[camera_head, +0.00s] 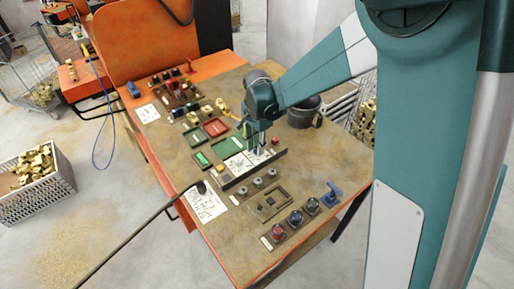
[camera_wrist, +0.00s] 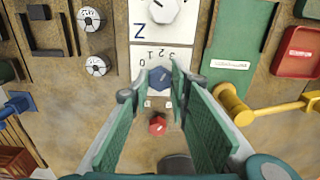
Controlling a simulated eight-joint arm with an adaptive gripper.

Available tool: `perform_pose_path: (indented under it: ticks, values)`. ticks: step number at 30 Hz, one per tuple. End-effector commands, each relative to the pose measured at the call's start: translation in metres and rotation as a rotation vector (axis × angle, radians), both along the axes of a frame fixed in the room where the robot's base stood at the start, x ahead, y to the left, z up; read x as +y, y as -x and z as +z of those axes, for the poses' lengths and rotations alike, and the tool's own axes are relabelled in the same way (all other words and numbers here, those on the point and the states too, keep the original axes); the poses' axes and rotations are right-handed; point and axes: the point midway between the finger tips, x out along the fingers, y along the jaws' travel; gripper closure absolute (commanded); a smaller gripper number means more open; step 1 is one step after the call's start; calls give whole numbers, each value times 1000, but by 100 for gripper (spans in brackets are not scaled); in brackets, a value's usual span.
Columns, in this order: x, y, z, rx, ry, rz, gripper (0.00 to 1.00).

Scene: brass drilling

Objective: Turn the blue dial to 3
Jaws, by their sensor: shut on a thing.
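The blue dial (camera_wrist: 159,79) sits on a white plate (camera_wrist: 140,60) in the wrist view. Numbers including 0, 1, 2 and 3 appear upside down on the plate above it. My gripper (camera_wrist: 159,87) has its two green fingers around the dial, one at each side, and is shut on it. I cannot tell clearly which number the dial points to. In the head view my gripper (camera_head: 258,145) reaches down to the panel, and it hides the dial there.
A red knob (camera_wrist: 158,124) is between the fingers, below the dial. A white dial (camera_wrist: 163,9) marked Z is above. A yellow handle (camera_wrist: 262,108) lies to the right, near a red tray (camera_wrist: 298,52). A dark mug (camera_head: 305,114) stands right of my gripper on the table.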

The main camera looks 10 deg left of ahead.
Motion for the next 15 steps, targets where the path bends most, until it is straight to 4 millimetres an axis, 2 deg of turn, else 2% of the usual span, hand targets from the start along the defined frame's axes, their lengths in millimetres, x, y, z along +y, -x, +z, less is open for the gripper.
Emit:
perform_pose_path:
  ticks: [15]
  values:
    - [0, 0, 0, 0, 0, -33, 93]
